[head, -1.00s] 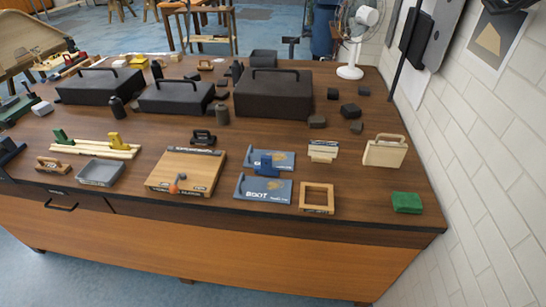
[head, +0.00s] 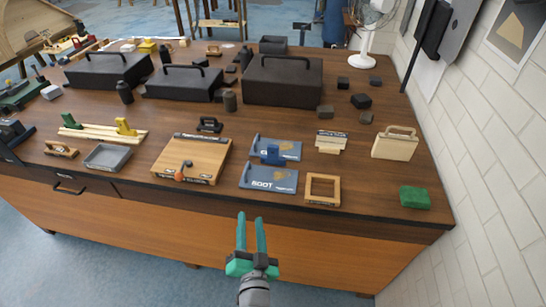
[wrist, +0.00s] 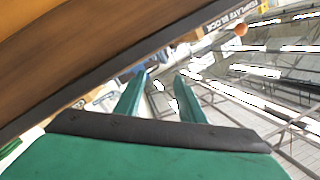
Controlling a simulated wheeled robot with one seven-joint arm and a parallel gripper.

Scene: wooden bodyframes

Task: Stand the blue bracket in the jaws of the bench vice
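A small blue bracket-like piece (head: 272,156) lies between two flat blue-grey panels in the middle of the bench. It seems to rest at the edge where the panels meet. A dark blue block-like tool (head: 13,134) at the bench's left edge may be the bench vice; its jaws cannot be made out. My gripper (head: 250,218) is open and empty, in front of the bench's front edge, nearer to me than the bracket. Its two green fingers also show apart in the wrist view (wrist: 160,78). Neither bracket nor vice can be made out there.
A wooden board with an orange knob (head: 190,158), a wooden frame (head: 322,189) and a green block (head: 415,197) lie near the front edge. Dark toolboxes (head: 283,80) stand behind. A tiled wall (head: 490,170) bounds the right side.

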